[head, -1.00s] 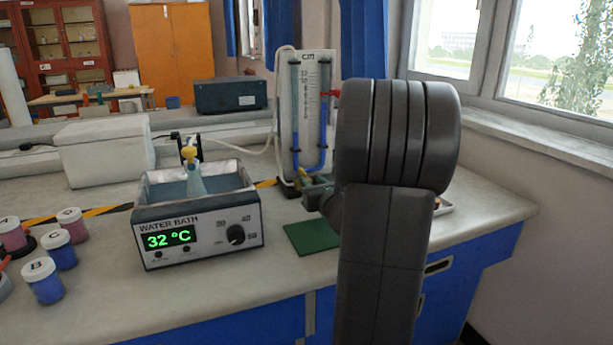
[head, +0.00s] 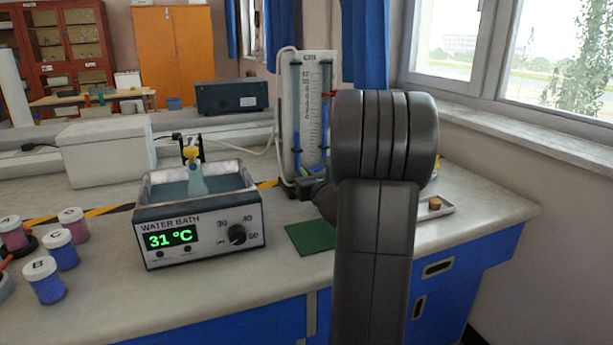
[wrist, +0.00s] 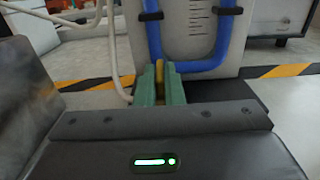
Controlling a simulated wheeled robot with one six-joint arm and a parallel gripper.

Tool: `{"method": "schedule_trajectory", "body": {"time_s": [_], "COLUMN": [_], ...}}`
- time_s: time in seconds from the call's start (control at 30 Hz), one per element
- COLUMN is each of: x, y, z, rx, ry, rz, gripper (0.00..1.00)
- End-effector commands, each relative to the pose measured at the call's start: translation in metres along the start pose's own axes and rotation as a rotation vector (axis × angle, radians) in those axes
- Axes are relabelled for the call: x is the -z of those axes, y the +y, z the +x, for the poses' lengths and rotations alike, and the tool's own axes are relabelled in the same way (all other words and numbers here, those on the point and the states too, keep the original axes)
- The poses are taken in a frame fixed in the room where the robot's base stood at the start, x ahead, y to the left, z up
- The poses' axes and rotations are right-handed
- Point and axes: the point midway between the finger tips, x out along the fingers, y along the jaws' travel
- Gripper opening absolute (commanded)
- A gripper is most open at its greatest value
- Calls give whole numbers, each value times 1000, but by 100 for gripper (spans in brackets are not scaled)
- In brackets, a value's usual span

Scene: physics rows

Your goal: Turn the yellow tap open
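The manometer board (head: 285,125) with blue liquid in a U-tube stands on the bench behind my arm. My gripper (head: 310,184) is low in front of its base in the head view, partly hidden by my wrist. In the wrist view the green fingers of my gripper (wrist: 160,84) point at the base of the board, below the blue tube. The yellow tap (wrist: 160,68) shows as a narrow strip between them, and the fingers look closed on its two sides. Most of the tap is hidden by the fingers, and I cannot make it out in the head view.
A red tap (head: 329,94) sits higher on the board, partly behind my arm. A water bath (head: 200,235) reading 31 °C holds a flask to the left. A green mat (head: 310,237) lies in front, and a tray (head: 447,209) lies to the right. A pale hose (wrist: 113,60) runs close by.

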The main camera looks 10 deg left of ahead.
Motion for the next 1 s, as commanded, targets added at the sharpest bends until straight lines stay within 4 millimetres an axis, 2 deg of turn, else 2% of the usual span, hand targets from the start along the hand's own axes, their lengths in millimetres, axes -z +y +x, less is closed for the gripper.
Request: {"method": "schedule_trajectory", "body": {"time_s": [0.27,0.47,1.0], "x": [-2,-4,-4], "y": [-2,-5,-16], "z": [0,0,5], "rx": [-35,-139,-633], "ry": [1,3,3], "rz": [0,0,1], "gripper": [0,0,0]}}
